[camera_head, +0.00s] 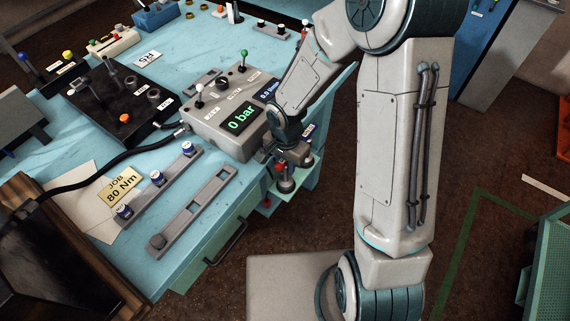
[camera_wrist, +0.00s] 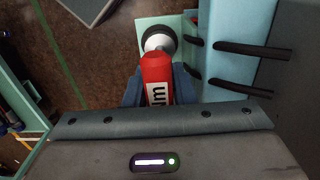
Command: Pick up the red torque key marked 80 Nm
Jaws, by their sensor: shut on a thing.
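The red torque key (camera_wrist: 156,72) stands out in the wrist view, with a dark round end with a grey centre beyond its red body. Part of a white label with "m" shows on it; the number is hidden. My gripper (camera_wrist: 158,86) has its two dark blue fingers closed on either side of the red body. In the head view my gripper (camera_head: 287,158) is at the right end of the bench, with a bit of the red key (camera_head: 279,167) showing by it. The key is over a pale green holder (camera_head: 309,174); I cannot tell whether they touch.
The grey pump box (camera_head: 225,133) reading "0 bar" stands just left of my gripper. A yellow "JOB 80 Nm" card (camera_head: 119,188) lies on the blue bench (camera_head: 190,256) near grey slotted rails. Black hooks (camera_wrist: 250,50) stick out close by in the wrist view. Open floor lies right of the bench.

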